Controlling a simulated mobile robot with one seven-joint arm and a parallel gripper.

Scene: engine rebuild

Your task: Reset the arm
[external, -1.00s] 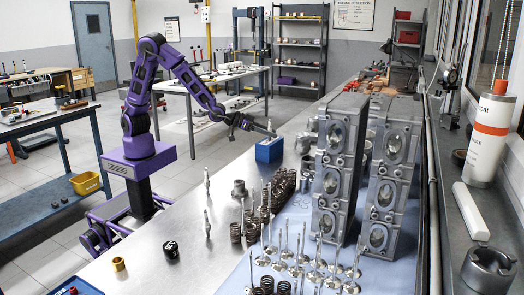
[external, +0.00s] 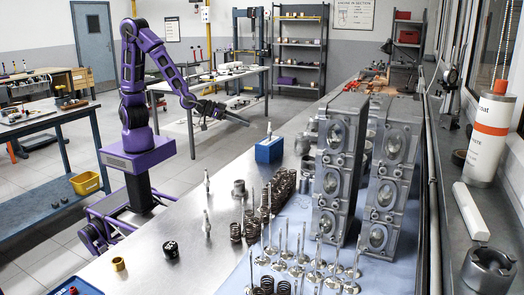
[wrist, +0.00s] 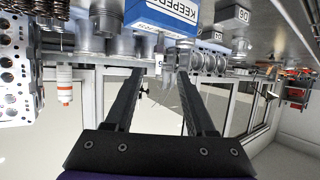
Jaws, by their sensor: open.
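My gripper (external: 240,119) is in the air to the upper left of a blue box (external: 268,152), clear of the bench. In the wrist view my gripper (wrist: 160,76) has its two dark fingers apart, with nothing held between them. The wrist view is upside down, and the blue box with its white "KEEPERS" label (wrist: 168,12) shows at its top. A small pale upright part (external: 269,130) shows at the box's top edge in the external view. My purple arm is bent high at its elbow, left of the bench.
The steel bench (external: 170,215) holds several springs (external: 277,188), several valves (external: 300,255) and two grey cylinder heads (external: 340,165). A yellow ring (external: 118,264) and a black cylinder (external: 171,249) lie near its left edge. The air around my gripper looks free.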

